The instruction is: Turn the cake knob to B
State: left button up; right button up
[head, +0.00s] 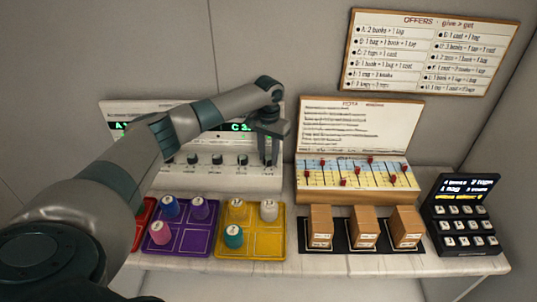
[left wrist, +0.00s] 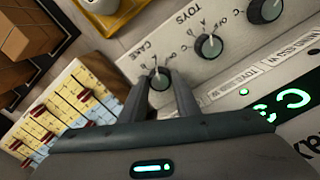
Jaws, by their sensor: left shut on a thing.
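The cake knob (left wrist: 160,79) is a small dark-rimmed dial with a pale face, beside the printed word CAKE on the white panel (left wrist: 190,75). My left gripper (left wrist: 166,88) is shut on it, with a finger at each side. In the head view my left gripper (head: 269,160) points down at the right end of the knob row, and its fingers hide the cake knob. The letters around the knob are too small and tilted to read surely, so I cannot tell its setting. My right gripper is not in view.
Other knobs (head: 217,160) line the panel to the left, under a green-lit display (head: 240,127). A board with red pegs (head: 350,180) stands close at the right.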

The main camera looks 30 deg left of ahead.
aim_at(268, 158)
pick_arm(q)
jog(key=shift+r+n+p, duration=0.2)
jog(key=shift+n+p, duration=0.4)
jog(key=shift+p, duration=0.5)
jog(key=n+p, duration=0.5)
jog(key=p, duration=0.2)
jog(key=shift+f+n+p, duration=0.15)
jog(key=shift+n+p, duration=0.65)
jog(key=shift+n, duration=0.1)
jog(key=o, duration=1)
jog(key=shift+o, duration=0.2)
notch_tip(268, 158, up, 17)
jog(key=b, duration=0.5)
jog(key=shift+r+b, duration=0.2)
jog(key=shift+b, duration=0.2)
